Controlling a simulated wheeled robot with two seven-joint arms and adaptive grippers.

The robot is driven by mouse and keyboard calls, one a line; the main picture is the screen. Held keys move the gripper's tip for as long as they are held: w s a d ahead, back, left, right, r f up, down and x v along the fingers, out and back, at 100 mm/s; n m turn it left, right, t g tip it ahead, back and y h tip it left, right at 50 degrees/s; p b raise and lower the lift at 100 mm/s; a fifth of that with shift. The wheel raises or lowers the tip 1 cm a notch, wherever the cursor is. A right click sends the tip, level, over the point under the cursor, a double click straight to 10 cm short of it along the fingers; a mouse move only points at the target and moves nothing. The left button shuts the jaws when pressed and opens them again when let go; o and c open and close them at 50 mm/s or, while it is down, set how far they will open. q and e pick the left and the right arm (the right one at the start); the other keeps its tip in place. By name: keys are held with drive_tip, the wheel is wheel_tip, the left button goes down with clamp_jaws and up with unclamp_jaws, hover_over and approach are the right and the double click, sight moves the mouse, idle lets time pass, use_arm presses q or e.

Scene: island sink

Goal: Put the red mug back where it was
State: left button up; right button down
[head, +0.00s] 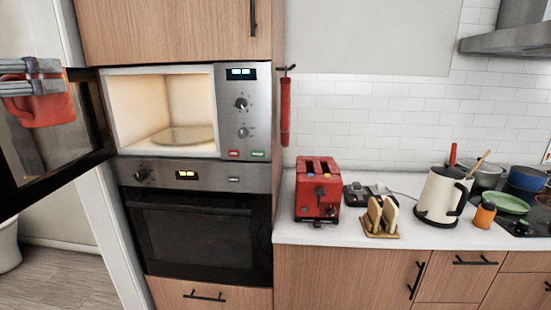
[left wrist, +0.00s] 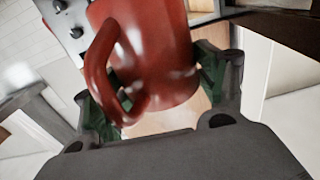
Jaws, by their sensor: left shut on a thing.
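The red mug (head: 48,108) is at the far left of the head view, held in the air in front of the open microwave door. My left gripper (head: 40,72) is shut on it, coming in from the left edge. The mug's inside is hidden. The microwave (head: 160,112) is open and lit, with an empty glass turntable (head: 182,136) inside. My right gripper is not in view.
The open microwave door (head: 60,160) swings out to the left, close to the mug. Right of the oven, the white counter (head: 340,234) holds a red toaster (head: 317,190), a toast rack (head: 380,216), a kettle (head: 438,196) and an orange jar (head: 484,215). The counter's front strip is clear.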

use_arm(q)
drive_tip(key=shift+s+a+r+y, duration=0.1)
drive_tip(key=shift+a+r+y, duration=0.05)
drive_tip(key=shift+r, duration=0.3)
drive_tip(key=shift+s+a+r+y, duration=0.1)
drive_tip(key=shift+r+y, duration=0.05)
drive_tip(key=shift+r, duration=0.3)
drive_tip(key=shift+w+a+r+n+y, duration=0.3)
drive_tip(key=shift+a+r+n+y, duration=0.1)
drive_tip(key=shift+r+n+y, duration=0.3)
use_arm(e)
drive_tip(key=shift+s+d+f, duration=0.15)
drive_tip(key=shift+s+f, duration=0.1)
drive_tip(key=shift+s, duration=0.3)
use_arm(q)
drive_tip(key=shift+a+r, duration=0.1)
drive_tip(key=shift+w+a, duration=0.25)
drive_tip(key=shift+w, duration=0.15)
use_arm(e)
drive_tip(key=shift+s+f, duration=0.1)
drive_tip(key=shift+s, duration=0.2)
